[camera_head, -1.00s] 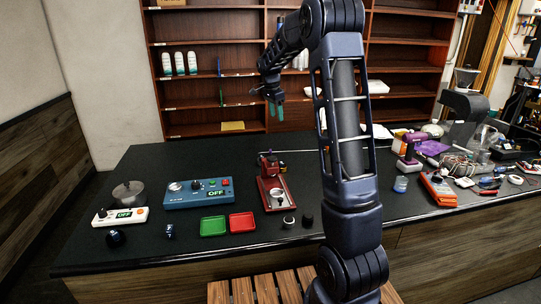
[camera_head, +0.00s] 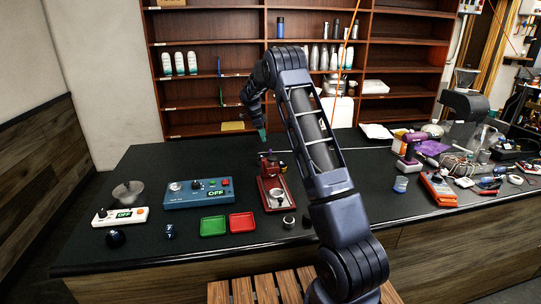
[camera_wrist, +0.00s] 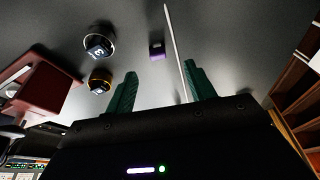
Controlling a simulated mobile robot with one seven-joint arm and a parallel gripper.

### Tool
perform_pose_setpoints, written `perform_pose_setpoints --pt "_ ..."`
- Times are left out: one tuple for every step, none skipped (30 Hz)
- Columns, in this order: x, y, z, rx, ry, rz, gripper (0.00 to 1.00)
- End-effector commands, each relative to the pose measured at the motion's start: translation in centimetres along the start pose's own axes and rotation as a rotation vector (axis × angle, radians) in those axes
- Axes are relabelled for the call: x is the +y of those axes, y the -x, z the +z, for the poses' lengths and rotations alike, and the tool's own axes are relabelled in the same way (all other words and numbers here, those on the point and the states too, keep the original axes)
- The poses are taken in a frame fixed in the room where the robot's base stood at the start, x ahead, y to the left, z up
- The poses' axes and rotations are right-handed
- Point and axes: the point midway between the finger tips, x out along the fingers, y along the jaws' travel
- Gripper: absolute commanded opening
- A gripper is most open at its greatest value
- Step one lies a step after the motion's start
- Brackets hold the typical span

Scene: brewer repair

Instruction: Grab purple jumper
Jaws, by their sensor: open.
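The purple jumper (camera_wrist: 157,50) is a small purple block with a dark face on the dark countertop, seen in the wrist view. It lies beyond my fingertips, roughly in line with the gap between them. My gripper (camera_wrist: 160,80) is open and empty, with a green finger on each side. In the head view my gripper (camera_head: 262,134) points down above the counter's back part, behind the red brewer (camera_head: 273,187). I cannot make out the jumper in the head view.
A thin pale rod (camera_wrist: 175,45) lies close beside the jumper. Two round knobs (camera_wrist: 98,46) (camera_wrist: 100,81) and a red brewer part (camera_wrist: 45,88) are at the left in the wrist view. A blue control box (camera_head: 198,192) and green tray (camera_head: 213,226) stand left of the brewer.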

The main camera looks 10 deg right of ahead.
Motion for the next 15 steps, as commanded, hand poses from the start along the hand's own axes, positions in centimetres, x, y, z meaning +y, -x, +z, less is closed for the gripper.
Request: perform_pose_setpoints --pt "0.1 -0.8 -0.1 0.001 0.000 0.004 0.55" --pt "0.1 -1.2 -0.1 0.001 0.001 0.004 0.55" --pt "0.1 -1.8 -0.1 0.001 0.001 0.003 0.55" --pt "0.1 -2.2 -0.1 0.001 0.002 0.003 0.55" --pt "0.1 -2.7 -0.1 0.001 0.002 0.003 0.55" --pt "0.1 -3.2 -0.1 0.002 0.002 0.003 0.55" --pt "0.1 -3.6 -0.1 0.002 0.002 0.003 0.55" --pt "0.1 -3.9 -0.1 0.001 0.002 0.002 0.55" --pt "0.1 -4.2 -0.1 0.001 0.002 0.002 0.55" --pt "0.1 -4.3 -0.1 0.001 0.002 0.002 0.55" --pt "0.1 -4.4 -0.1 0.001 0.002 0.002 0.55" --pt "0.1 -4.6 -0.2 0.000 0.002 0.002 0.55" --pt "0.2 -4.7 -0.2 0.000 0.002 0.002 0.55" --pt "0.2 -4.9 -0.2 0.000 0.002 0.002 0.55" --pt "0.3 -5.2 -0.3 0.000 0.002 0.003 0.55"
